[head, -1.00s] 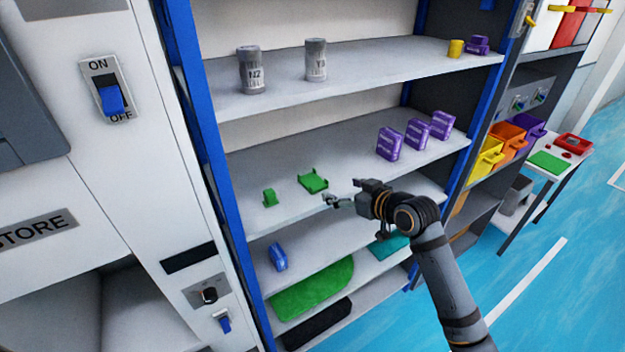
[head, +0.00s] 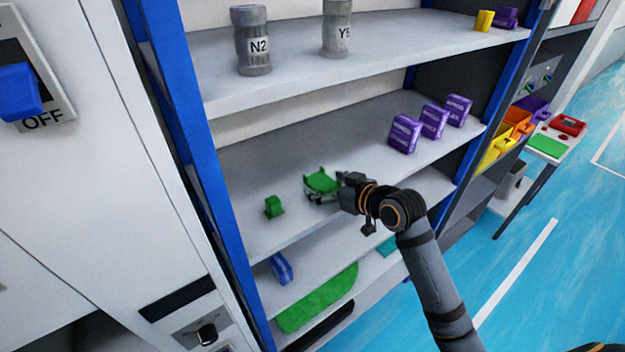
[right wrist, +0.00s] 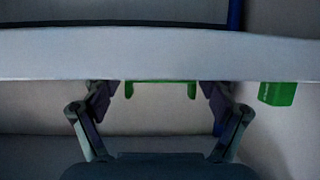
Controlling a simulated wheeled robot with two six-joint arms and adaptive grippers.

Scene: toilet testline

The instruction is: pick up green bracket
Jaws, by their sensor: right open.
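A green U-shaped bracket (head: 320,181) lies on the middle shelf (head: 380,170) of the blue-framed rack. A smaller green piece (head: 274,207) stands to its left on the same shelf. My right gripper (head: 324,197) is open at the front of the bracket, its fingers partly overlapping the bracket's near side in the head view. In the right wrist view the bracket (right wrist: 160,89) shows between the two spread fingers (right wrist: 160,103), without clear contact. The smaller green piece (right wrist: 277,93) is off to the right there. My left gripper is not in view.
Purple boxes (head: 432,122) stand at the right of the shelf. Grey canisters (head: 252,40) stand on the shelf above. A blue part (head: 281,268) and a green sheet (head: 320,298) lie on lower shelves. A blue rack post (head: 190,150) bounds the left.

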